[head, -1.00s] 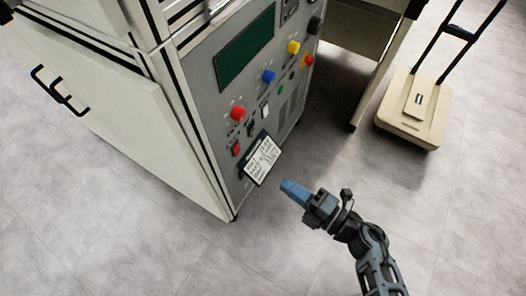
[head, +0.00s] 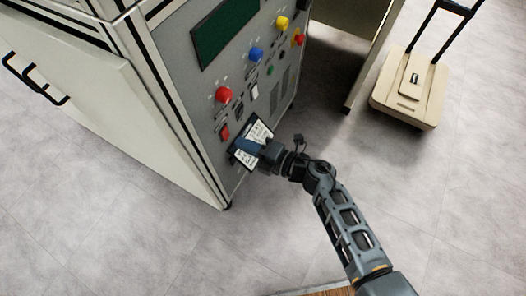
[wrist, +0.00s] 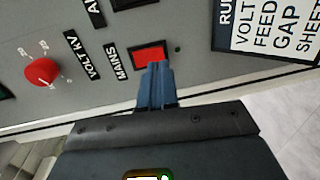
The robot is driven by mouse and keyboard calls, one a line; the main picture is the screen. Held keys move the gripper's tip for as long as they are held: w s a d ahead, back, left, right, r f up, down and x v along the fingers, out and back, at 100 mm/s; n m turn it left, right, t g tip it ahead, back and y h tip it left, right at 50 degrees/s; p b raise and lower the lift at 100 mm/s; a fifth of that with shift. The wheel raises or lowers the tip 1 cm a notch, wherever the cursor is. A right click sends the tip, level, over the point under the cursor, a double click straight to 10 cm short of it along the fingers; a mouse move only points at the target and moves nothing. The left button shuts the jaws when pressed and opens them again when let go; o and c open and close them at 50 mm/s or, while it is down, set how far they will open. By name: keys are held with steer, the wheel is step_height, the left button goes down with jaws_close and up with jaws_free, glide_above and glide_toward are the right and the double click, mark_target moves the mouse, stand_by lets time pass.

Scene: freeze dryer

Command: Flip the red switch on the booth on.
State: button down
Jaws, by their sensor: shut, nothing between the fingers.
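The red rocker switch (head: 224,132) is low on the grey front panel of the booth (head: 178,50), below a round red knob (head: 222,94). In the wrist view the switch (wrist: 149,53) is a red rectangle in a black frame, beside a label reading MAINS. My gripper (head: 240,144) is shut and empty, with its blue fingers pointing at the panel just right of and below the switch. In the wrist view the fingertips (wrist: 157,68) overlap the switch's lower edge. I cannot tell whether they touch it, or which way the rocker is tilted.
A white label card (head: 259,131) is on the panel behind my fingers. Blue (head: 256,54) and yellow (head: 281,23) knobs sit further right. A beige wheeled case (head: 408,88) stands at the right. The floor in front is clear.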

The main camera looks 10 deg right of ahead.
mark_target(225, 134)
steer(key=shift+b+x, duration=0.3)
steer(key=shift+x, duration=1.15)
